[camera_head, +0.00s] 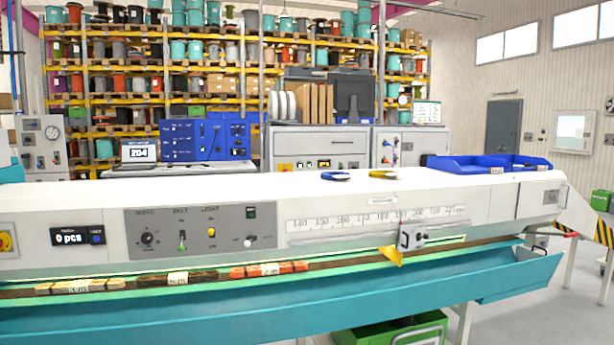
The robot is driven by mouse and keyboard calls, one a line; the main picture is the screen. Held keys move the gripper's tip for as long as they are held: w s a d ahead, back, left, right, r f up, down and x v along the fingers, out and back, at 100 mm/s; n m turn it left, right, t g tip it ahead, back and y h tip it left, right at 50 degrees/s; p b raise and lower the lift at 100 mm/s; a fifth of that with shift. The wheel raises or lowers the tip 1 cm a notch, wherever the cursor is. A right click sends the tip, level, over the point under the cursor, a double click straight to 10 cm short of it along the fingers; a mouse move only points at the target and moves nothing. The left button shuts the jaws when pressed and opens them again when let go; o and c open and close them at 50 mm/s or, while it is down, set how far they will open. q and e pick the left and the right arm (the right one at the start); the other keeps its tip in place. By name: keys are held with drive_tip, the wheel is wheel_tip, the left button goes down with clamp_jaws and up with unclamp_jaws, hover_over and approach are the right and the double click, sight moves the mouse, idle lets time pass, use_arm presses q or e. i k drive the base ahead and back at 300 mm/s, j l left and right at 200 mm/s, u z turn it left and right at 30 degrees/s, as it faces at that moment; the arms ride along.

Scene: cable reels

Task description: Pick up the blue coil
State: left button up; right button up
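A small blue coil (335,176) lies flat on the white top of the long machine (240,190), near the middle of the head view. A similar yellow coil (384,174) lies a little to its right, apart from it. Nothing touches the blue coil. Neither of my grippers shows in the head view.
Blue trays (470,163) stand on the machine top at the right. A slider with a yellow pointer (393,256) sticks out of the machine front. A teal trough (240,315) runs along the front. The white top around the coils is clear.

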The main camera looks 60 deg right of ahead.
sight(337, 176)
drive_tip(key=l+u, duration=0.1)
drive_tip(key=l, duration=0.4)
drive_tip(key=k+l, duration=0.1)
drive_tip(key=l, duration=0.35)
drive_tip(key=l+u, duration=0.15)
drive_tip(key=l, duration=0.35)
drive_tip(key=k+l+u, duration=0.1)
drive_tip(key=l, duration=0.35)
drive_tip(key=k+l, duration=0.15)
drive_tip(key=l, duration=0.3)
drive_tip(key=k+l+u, duration=0.15)
drive_tip(key=l, duration=0.3)
drive_tip(key=k+l+u, duration=0.1)
drive_tip(key=l, duration=0.4)
